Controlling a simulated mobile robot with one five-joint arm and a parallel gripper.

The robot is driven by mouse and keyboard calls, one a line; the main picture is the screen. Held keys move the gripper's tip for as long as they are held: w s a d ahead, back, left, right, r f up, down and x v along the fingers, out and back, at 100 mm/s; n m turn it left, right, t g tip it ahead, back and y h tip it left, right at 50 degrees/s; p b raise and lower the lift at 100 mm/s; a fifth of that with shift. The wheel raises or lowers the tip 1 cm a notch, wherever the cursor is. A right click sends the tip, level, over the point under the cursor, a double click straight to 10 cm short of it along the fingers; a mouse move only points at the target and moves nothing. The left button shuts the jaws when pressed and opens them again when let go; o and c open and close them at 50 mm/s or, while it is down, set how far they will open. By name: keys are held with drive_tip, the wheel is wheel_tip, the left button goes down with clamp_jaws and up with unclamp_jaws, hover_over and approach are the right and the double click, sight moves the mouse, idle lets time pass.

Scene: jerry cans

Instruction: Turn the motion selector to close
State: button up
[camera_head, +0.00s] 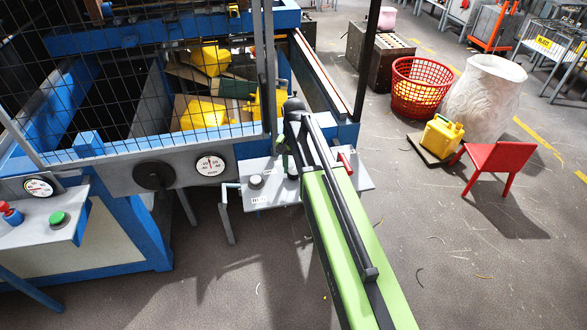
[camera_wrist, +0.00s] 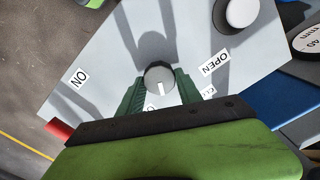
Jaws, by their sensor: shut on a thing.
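The motion selector, a round grey knob (camera_wrist: 158,74) with a white pointer mark, stands on the light grey control panel (camera_wrist: 120,50). My gripper (camera_wrist: 160,82) has its two green fingers on either side of the knob, shut on it. The white mark points toward the gripper body in the wrist view. An OPEN label (camera_wrist: 215,63) lies to the right of the knob. Another label (camera_wrist: 208,92) is partly hidden by a finger. In the head view my gripper (camera_head: 287,158) is over the panel (camera_head: 335,183), and the arm hides much of it.
A second round knob (camera_head: 255,181) is on the panel, left of my gripper. A red handle (camera_head: 345,163) is at the panel's right. The blue machine with a mesh guard (camera_head: 110,80) stands behind.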

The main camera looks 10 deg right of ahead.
drive_tip(key=n, duration=0.4)
drive_tip(key=shift+n, duration=0.3)
drive_tip(key=n, duration=0.4)
drive_tip(key=shift+a+n, duration=0.1)
drive_tip(key=shift+n, duration=0.2)
idle(0.5)
drive_tip(key=o, duration=1.4)
drive_tip(key=shift+c, duration=0.2)
drive_tip(key=shift+r, duration=0.1)
